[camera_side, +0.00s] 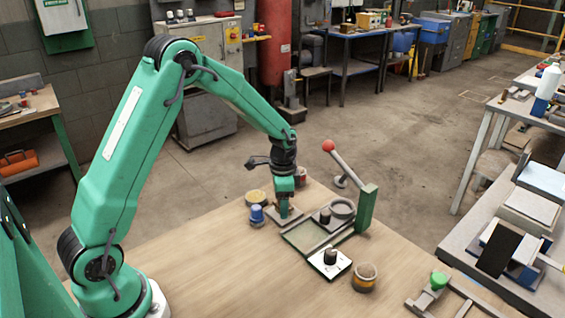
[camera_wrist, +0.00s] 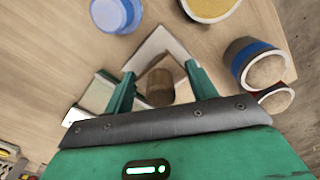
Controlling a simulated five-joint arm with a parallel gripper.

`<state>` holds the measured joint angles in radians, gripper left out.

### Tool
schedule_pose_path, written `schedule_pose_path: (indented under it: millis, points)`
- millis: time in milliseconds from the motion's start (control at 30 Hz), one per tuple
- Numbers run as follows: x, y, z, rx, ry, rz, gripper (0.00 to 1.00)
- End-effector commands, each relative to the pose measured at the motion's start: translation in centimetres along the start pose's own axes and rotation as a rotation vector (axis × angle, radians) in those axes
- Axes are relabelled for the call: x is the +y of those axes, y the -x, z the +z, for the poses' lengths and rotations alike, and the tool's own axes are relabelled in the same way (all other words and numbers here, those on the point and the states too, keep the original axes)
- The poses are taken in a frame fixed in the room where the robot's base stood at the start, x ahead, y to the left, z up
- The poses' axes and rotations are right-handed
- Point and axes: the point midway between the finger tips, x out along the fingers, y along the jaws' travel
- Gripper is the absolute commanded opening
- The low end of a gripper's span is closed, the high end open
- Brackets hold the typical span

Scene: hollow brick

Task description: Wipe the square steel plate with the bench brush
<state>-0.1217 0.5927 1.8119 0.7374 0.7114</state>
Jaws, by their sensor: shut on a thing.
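My gripper (camera_side: 284,212) is pointing down at the far side of the wooden table. In the wrist view its two green fingers (camera_wrist: 161,92) are closed on a brown, round-ended thing, which looks like the bench brush's handle (camera_wrist: 160,82). The brush's lower end is hidden. A pale square plate with a bright rim, which looks like the steel plate (camera_wrist: 160,47), lies beneath the brush. Its corner points away from me and its near part is covered by the gripper. The plate's edge shows in the side view (camera_side: 268,216). I cannot tell whether the bristles touch it.
A blue-topped pot (camera_side: 256,215) and a yellow-filled pot (camera_side: 256,197) stand close left of the gripper. A green fixture (camera_side: 368,208) with a red-knobbed lever (camera_side: 328,146) stands right. The table's left front is clear.

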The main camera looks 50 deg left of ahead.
Motion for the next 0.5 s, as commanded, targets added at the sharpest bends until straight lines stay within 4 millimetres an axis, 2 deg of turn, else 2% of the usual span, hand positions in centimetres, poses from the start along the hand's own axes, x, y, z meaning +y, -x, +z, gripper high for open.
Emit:
schedule_pose_path:
  millis: [500]
  points:
    - [-2.4,-0.1,-3.6,0.001,-0.001,-0.001,0.32]
